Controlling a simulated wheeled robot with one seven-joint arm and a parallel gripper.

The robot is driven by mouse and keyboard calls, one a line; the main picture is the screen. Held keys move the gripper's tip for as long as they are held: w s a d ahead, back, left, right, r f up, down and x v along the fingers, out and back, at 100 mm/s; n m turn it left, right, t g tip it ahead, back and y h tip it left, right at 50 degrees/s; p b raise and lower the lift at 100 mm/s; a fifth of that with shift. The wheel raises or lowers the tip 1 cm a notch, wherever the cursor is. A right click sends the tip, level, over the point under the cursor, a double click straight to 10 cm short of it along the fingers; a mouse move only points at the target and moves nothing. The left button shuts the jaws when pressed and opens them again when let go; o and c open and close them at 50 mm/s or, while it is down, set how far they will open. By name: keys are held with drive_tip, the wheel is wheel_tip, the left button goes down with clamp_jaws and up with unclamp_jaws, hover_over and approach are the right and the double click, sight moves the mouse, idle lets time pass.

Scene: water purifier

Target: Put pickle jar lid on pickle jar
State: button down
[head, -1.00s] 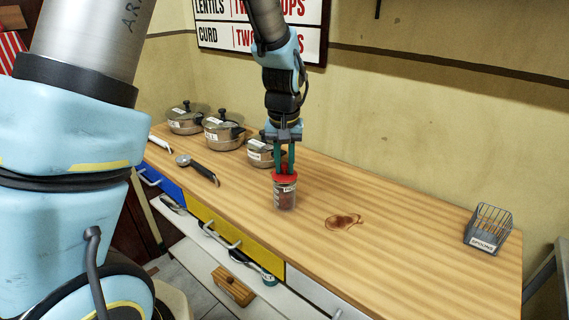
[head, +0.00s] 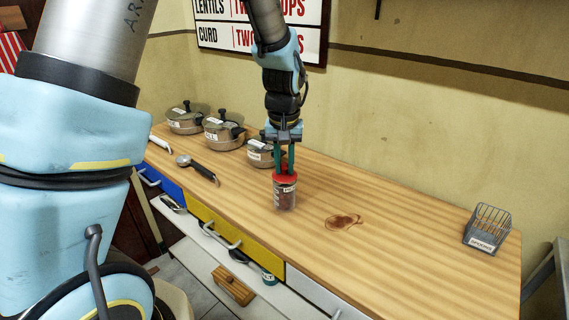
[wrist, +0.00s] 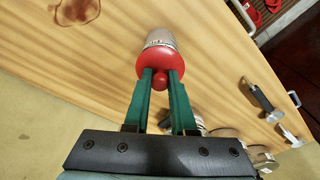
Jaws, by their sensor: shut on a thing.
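The pickle jar (head: 285,195) is a small clear jar with dark red contents, upright on the wooden counter. The red pickle jar lid (head: 285,177) is on the jar's mouth; whether it is fully seated cannot be told. In the wrist view the red lid (wrist: 161,65) covers the jar's top, and the jar's glass side (wrist: 160,38) shows beyond it. My gripper (head: 285,168) points down from above, its green fingers on either side of the lid's knob. It also shows in the wrist view (wrist: 161,78), shut on the lid's knob.
Several lidded pots (head: 222,133) stand along the wall at the left. A black-handled utensil (head: 198,168) lies left of the jar. A brown stain (head: 343,221) is right of the jar. A wire spoon basket (head: 487,226) stands far right. The counter between is clear.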

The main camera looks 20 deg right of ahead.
sight(283, 177)
drive_tip(key=shift+f+b, duration=0.45)
drive_tip(key=shift+f, duration=0.25)
idle(0.3)
drive_tip(key=c, duration=1)
unclamp_jaws()
drive_tip(key=r+p, duration=0.5)
drive_tip(key=r, duration=0.2)
drive_tip(key=s+r+p, duration=0.1)
drive_tip(key=r+p, duration=0.2)
drive_tip(key=r, duration=0.1)
drive_tip(key=shift+s+a+p, duration=0.1)
drive_tip(key=shift+a+p, duration=0.2)
drive_tip(key=shift+a, duration=0.1)
